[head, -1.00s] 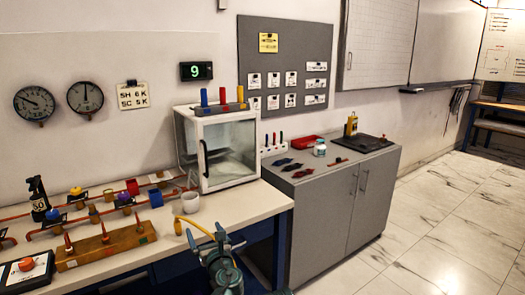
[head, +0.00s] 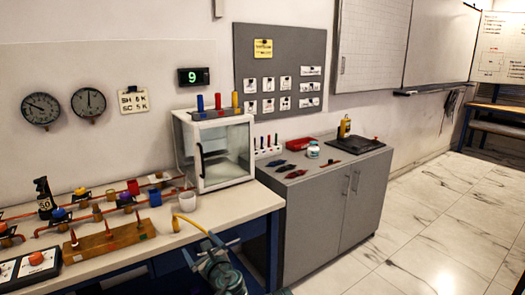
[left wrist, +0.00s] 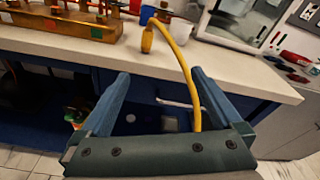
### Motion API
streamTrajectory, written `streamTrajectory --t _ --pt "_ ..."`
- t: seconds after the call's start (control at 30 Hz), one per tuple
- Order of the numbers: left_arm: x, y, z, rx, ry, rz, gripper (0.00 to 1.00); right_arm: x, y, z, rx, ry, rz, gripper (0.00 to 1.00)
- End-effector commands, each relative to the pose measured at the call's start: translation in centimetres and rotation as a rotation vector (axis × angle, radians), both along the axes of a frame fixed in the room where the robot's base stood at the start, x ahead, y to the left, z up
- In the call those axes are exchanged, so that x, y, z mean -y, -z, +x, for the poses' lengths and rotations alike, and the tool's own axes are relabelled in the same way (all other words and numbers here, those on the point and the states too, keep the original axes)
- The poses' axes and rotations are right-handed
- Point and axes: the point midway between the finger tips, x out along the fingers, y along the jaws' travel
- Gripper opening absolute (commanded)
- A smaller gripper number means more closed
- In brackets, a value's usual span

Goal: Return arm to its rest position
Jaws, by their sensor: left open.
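My left gripper (head: 212,262) shows at the bottom middle of the head view, in front of the bench's front edge. In the left wrist view its two blue-grey fingers (left wrist: 160,78) are spread wide apart with nothing gripped between them. A yellow curved hose (head: 193,222) runs from a yellow end piece at the bench edge toward the gripper. In the left wrist view the hose (left wrist: 180,58) passes between the fingers, and I cannot tell whether it touches the gripper. My right gripper is not in view.
The bench (head: 262,203) carries a wooden block (head: 108,241), a white cup (head: 187,201), a glass-fronted cabinet (head: 215,150) and pipes with valves. A grey cupboard (head: 325,210) stands to the right. The marble floor (head: 430,240) beyond it is clear.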

Motion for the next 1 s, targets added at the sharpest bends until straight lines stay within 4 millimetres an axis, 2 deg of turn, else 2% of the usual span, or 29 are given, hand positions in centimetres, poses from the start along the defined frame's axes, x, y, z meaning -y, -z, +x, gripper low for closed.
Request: streamTrajectory --t 0.03,0.23,0.37,0.47,0.6,0.7,0.8,0.9,1.0 --pt "-0.1 -0.6 -0.5 0.007 -0.026 -0.066 1.00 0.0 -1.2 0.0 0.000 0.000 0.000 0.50" --pt "-0.2 0.1 -3.2 0.044 -0.197 -0.434 1.00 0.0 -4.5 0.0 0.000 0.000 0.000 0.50" --pt "0.7 0.7 -6.2 0.062 -0.388 -0.745 1.00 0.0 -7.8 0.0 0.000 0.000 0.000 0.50" --pt "2.6 1.1 -9.9 0.068 -0.623 -1.029 1.00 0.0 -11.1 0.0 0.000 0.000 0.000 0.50" --pt "6.6 1.3 -15.7 0.052 -1.009 -1.336 1.00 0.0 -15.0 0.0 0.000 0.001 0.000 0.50" --pt "9.3 1.0 -19.2 0.031 -1.244 -1.447 1.00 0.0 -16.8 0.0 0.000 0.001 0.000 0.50" --pt "11.3 0.5 -21.7 0.015 -1.413 -1.494 1.00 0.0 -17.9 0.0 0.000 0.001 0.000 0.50" --pt "12.3 0.3 -23.0 0.006 -1.509 -1.510 1.00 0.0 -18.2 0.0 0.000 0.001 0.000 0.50" --pt "12.7 0.3 -23.5 0.003 -1.546 -1.515 1.00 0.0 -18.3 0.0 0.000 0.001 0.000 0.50"
